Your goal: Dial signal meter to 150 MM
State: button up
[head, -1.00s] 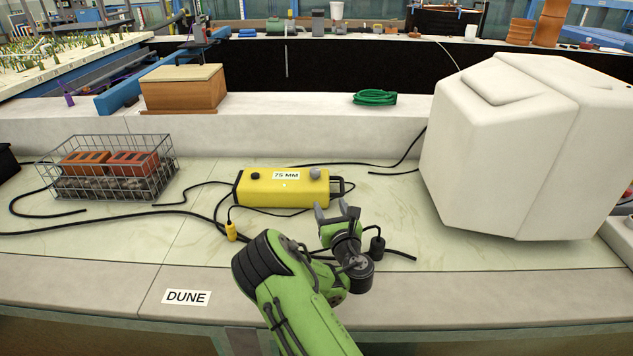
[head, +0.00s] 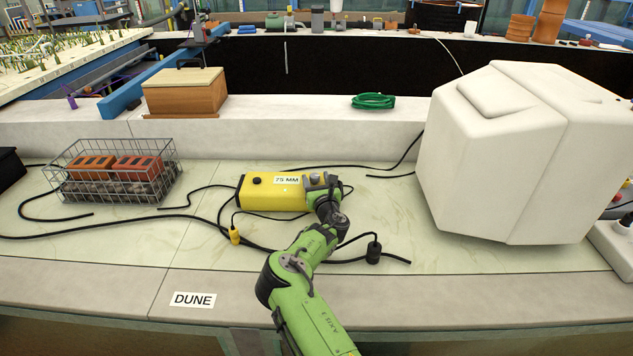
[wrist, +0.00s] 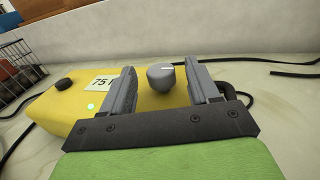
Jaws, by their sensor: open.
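The signal meter (head: 270,198) is a yellow box on the pale bench, with a white label (head: 287,180) reading 75 MM. It carries a black knob (head: 256,181) on its left and a grey dial knob (head: 315,178) on its right. My gripper (head: 318,183) is at the right end of the meter. In the wrist view, the meter (wrist: 60,110) lies below the open gripper (wrist: 163,85), and the grey dial (wrist: 160,76) shows between the two fingers with gaps on both sides. A white mark shows on the dial's top. A small light (wrist: 91,106) glows near the label.
A wire basket (head: 110,172) with orange bricks stands left. A large white block (head: 490,150) stands right. Black cables (head: 130,218) cross the bench. A wooden box (head: 185,95) and green coil (head: 373,101) sit on the ledge behind. A DUNE label (head: 193,299) marks the front edge.

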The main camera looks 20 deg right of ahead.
jog(key=c, duration=1)
jog(key=shift+c, duration=0.2)
jog(key=shift+a+h, duration=0.1)
jog(key=shift+h, duration=0.2)
jog(key=m+g+h+b, duration=0.1)
jog(key=m+h, duration=0.1)
jog(key=h, duration=0.1)
jog(key=a+m+g+h+b, duration=0.1)
jog(key=m+h, duration=0.1)
jog(key=shift+w+f+h, duration=0.1)
jog(key=shift+w+h, duration=0.1)
jog(key=shift+h, duration=0.2)
jog(key=m+g+h+b, duration=0.2)
jog(key=shift+w+a+m+h+b, duration=0.1)
jog(key=shift+a+m+h+b, duration=0.05)
jog(key=shift+m+h+b, duration=0.2)
jog(key=shift+m+g+h+b, duration=0.25)
jog(key=shift+g+h+b, duration=0.1)
jog(key=shift+g+h, duration=0.1)
